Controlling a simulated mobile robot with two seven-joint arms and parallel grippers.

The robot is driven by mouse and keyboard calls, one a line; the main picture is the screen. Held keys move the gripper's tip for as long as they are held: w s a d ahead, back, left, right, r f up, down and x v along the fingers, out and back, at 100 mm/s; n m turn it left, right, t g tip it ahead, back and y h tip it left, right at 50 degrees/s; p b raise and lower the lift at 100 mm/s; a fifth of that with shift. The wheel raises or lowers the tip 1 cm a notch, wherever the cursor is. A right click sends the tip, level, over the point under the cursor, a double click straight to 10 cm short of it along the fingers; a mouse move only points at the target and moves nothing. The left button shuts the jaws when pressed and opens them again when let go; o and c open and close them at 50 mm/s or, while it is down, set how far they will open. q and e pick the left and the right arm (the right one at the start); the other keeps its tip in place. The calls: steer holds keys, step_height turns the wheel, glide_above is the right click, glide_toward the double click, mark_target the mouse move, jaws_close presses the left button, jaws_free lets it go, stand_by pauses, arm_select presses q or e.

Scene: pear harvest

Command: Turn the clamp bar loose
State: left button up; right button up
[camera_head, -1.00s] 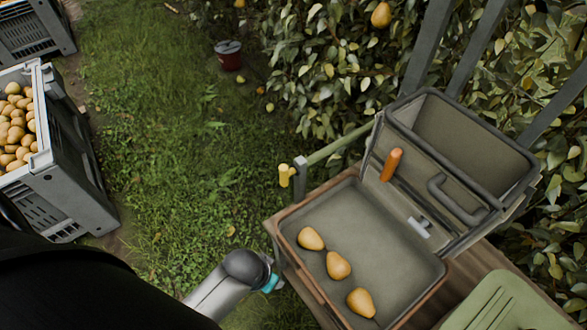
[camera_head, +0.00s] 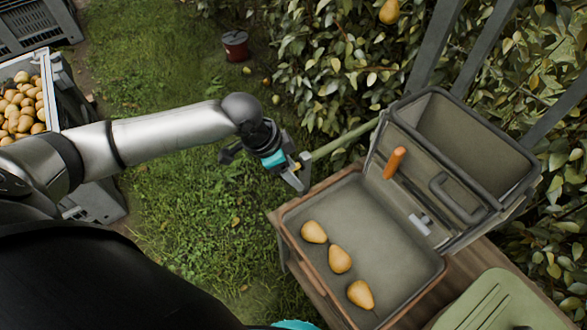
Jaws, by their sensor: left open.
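The clamp at the tray's far left corner has a green rod (camera_head: 343,141) that runs up to the right toward the case. The yellow clamp bar (camera_head: 297,166) at the rod's left end is mostly hidden by my left gripper (camera_head: 297,177). That gripper is open, with its fingers at the bar. I cannot tell whether they touch it. My right gripper is out of view.
A shallow tray (camera_head: 385,215) with three pears (camera_head: 340,259) lies in front of an open grey case (camera_head: 462,150) with an orange handle (camera_head: 395,162). A green board (camera_head: 500,305) is at lower right. Pear crates (camera_head: 52,75) stand left.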

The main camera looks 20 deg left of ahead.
arm_select(q)
steer(key=w+a+r+n, duration=0.1)
steer(key=w+a+r, duration=0.15)
steer(key=a, duration=0.45)
steer(key=shift+t+y, duration=0.3)
steer(key=b+x, duration=0.1)
steer(key=x, duration=0.4)
steer(key=b+x, duration=0.1)
steer(key=x, duration=0.4)
steer(key=b+x, duration=0.1)
steer(key=x, duration=0.4)
steer(key=shift+w+a+f+b, duration=0.1)
steer(key=shift+w+f+b, duration=0.15)
steer(key=shift+w+b, duration=0.15)
jaws_close()
